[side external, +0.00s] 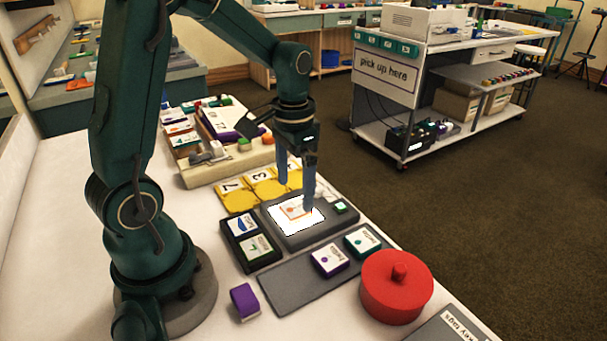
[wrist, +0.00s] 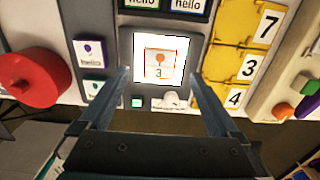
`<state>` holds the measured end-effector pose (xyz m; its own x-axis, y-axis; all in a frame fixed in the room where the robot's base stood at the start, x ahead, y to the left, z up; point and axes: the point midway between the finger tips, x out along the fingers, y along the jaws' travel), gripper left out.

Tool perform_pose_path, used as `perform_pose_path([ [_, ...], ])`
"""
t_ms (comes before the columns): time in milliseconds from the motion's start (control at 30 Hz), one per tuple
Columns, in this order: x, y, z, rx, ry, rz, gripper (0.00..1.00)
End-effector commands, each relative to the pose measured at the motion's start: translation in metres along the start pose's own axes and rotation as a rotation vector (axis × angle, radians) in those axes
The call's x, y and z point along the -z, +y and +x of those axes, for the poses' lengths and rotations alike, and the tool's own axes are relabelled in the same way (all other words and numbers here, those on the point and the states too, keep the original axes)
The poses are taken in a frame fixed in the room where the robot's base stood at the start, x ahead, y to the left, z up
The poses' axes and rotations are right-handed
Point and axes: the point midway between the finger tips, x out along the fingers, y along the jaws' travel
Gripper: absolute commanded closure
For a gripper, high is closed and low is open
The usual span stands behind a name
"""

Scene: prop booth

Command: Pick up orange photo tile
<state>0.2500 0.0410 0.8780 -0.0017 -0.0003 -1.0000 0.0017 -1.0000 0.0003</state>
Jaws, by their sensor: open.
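An orange-outlined square with an orange round picture and a "3" below it (wrist: 159,62) shows on a bright white panel (wrist: 142,42). In the side view this orange picture (side external: 292,210) sits on the same lit panel (side external: 312,217) of a grey device (side external: 300,239). I cannot tell whether it is a loose tile or printed on the panel. My gripper (side external: 295,190) points down above the panel, jaws apart and empty. In the wrist view its fingers (wrist: 160,74) stand at the panel's left and right, with the orange picture between them.
A red round lidded pot (side external: 396,290) and purple and green tiles (side external: 330,261) on a grey mat stand in front. Yellow number tiles (side external: 266,187) lie behind the device. Black-framed picture tiles (side external: 252,242) stand at its left. A wooden tray (side external: 220,170) of blocks is farther back.

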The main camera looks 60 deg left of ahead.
Motion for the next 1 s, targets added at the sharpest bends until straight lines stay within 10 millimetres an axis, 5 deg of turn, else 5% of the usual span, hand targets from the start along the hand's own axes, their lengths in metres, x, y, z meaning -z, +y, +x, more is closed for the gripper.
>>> perform_pose_path([
  [300, -0.001, 0.000, 0.037, 0.001, -0.002, 0.001, 0.03],
  [633, 0.000, 0.000, 0.041, 0.002, 0.002, 0.001, 0.03],
  [900, 0.000, 0.000, 0.041, 0.002, 0.002, 0.001, 1.00],
  [1000, 0.000, 0.000, 0.041, 0.002, 0.002, 0.001, 1.00],
])
